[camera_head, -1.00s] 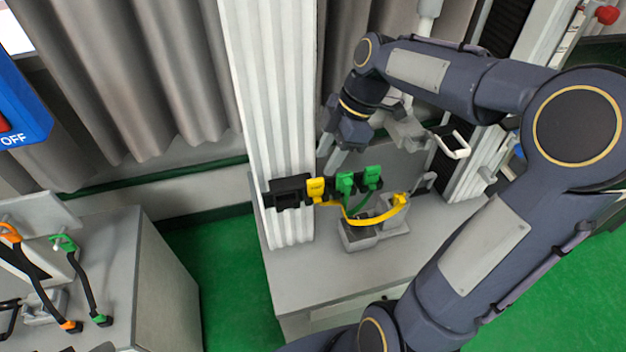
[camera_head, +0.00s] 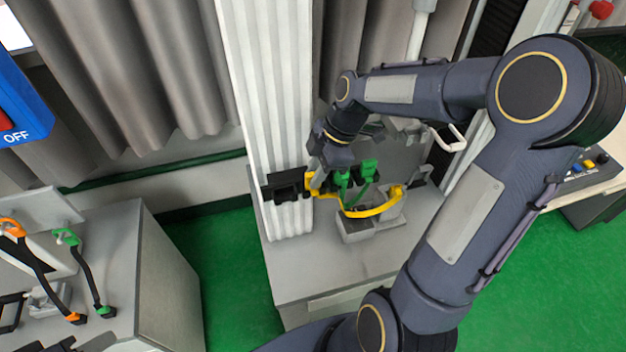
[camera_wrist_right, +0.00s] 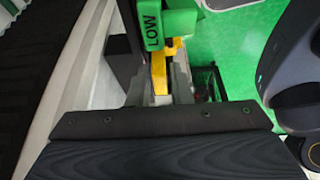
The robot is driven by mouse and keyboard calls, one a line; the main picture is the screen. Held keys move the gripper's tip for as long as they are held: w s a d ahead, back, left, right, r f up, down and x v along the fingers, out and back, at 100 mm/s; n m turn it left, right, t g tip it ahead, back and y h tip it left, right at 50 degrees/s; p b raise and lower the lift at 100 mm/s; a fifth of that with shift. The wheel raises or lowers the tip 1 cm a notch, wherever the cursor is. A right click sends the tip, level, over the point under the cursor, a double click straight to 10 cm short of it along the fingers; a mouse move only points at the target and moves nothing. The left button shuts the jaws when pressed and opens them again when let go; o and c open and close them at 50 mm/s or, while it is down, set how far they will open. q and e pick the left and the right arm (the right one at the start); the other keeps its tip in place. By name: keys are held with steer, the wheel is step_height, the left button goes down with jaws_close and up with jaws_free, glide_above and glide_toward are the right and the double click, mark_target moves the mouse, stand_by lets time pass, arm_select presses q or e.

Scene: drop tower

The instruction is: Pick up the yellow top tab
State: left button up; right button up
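The yellow top tab (camera_head: 310,181) sits on a black holder at the white ribbed column, partly hidden by my right gripper. A yellow strap (camera_head: 372,211) curves right from it to a yellow end (camera_head: 396,191). My right gripper (camera_head: 328,182) points down at the tab, with a grey finger just in front of it. In the right wrist view, the fingers (camera_wrist_right: 159,84) stand apart, with a yellow strip (camera_wrist_right: 158,70) between them. I cannot tell whether they touch it. A green tab marked LOW (camera_wrist_right: 168,24) lies just beyond. My left gripper is not in view.
Green tabs (camera_head: 367,168) stand close right of the gripper. The black holder (camera_head: 284,186) is fixed to the ribbed column (camera_head: 267,80). Grey blocks (camera_head: 355,230) stand on the grey bench (camera_head: 315,269) below. Orange and green straps lie on another bench at left.

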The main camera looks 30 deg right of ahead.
jaws_close()
stand_by(1.1)
